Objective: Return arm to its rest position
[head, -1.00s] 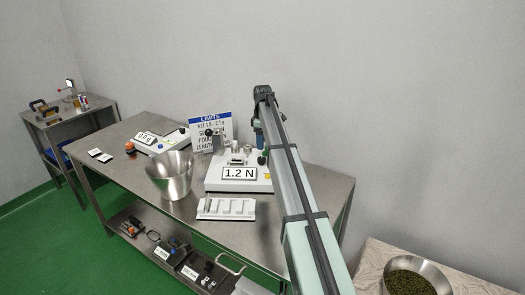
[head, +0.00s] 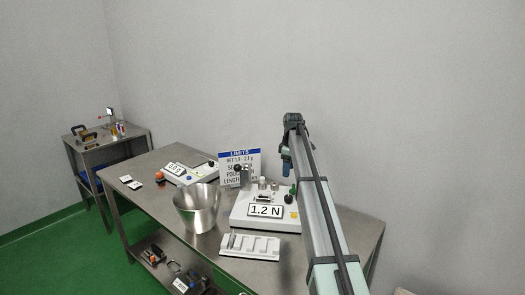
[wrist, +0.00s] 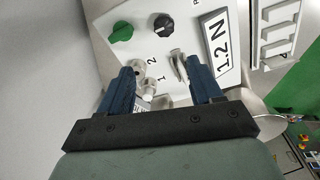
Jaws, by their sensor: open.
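My arm (head: 325,225) reaches from the lower right up over the right part of the metal bench (head: 178,157). At its far end my gripper (wrist: 163,82) shows two blue fingers, spread apart with nothing held between them. In the wrist view the fingers hang over the white tester (wrist: 145,25), which has a green knob, a black knob and a "1.2 N" display. The tester also stands on the bench in the head view (head: 243,222). Small metal clamp parts show between and beyond the fingers.
A metal bucket (head: 197,208) and a white slotted rack (head: 250,246) stand in front of the tester. A blue-headed limits sign (head: 238,163) is behind it. A white scale (head: 190,172) sits further left. A side table (head: 95,145) stands far left. Wall space above is clear.

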